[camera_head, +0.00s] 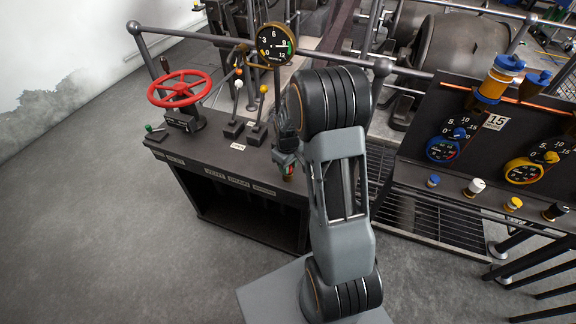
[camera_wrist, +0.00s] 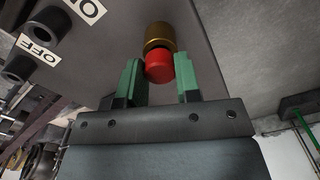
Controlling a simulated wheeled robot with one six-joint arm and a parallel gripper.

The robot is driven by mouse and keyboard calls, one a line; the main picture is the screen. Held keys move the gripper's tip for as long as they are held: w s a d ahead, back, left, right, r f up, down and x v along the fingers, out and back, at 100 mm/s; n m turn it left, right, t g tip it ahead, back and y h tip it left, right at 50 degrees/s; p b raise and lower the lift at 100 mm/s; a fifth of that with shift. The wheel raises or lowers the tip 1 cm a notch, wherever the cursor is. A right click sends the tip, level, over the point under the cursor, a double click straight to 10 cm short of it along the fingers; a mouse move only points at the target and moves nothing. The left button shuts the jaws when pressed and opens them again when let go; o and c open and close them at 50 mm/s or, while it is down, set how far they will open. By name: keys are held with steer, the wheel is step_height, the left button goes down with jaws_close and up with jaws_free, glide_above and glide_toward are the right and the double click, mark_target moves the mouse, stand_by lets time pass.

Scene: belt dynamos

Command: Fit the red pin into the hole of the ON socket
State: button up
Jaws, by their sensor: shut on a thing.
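In the wrist view, my gripper (camera_wrist: 160,72) has two green fingers, one on each side of the red pin (camera_wrist: 158,67), and is shut on it. A brass-coloured cylinder (camera_wrist: 158,36) shows just beyond the red part; I cannot tell if it is part of the pin. The ON label (camera_wrist: 89,9) is at the upper left with a dark round socket (camera_wrist: 53,22) beside it. The OFF label (camera_wrist: 38,50) is lower, with another dark socket (camera_wrist: 19,69). In the head view, my gripper (camera_head: 287,168) is by the console's right end, mostly hidden by my arm.
The dark console (camera_head: 225,185) carries a red handwheel (camera_head: 180,88), several ball-topped levers (camera_head: 238,90) and a round gauge (camera_head: 276,45) above. A sloped panel (camera_head: 480,120) with dials and knobs stands at right. Metal rails run behind. The floor at front left is clear.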

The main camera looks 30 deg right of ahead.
steer(key=shift+r+p, duration=1.2)
steer(key=shift+r, duration=0.75)
steer(key=shift+s+d, duration=0.1)
steer(key=shift+d, duration=0.2)
steer(key=d+r+m+p, duration=0.1)
steer(key=d+r+m, duration=0.4)
steer(key=d, duration=0.6)
steer(key=shift+s+d+m+p, duration=0.2)
steer(key=shift+m+p, duration=0.15)
steer(key=shift+m, duration=0.15)
steer(key=shift+f, duration=0.1)
steer(key=shift+f, duration=0.1)
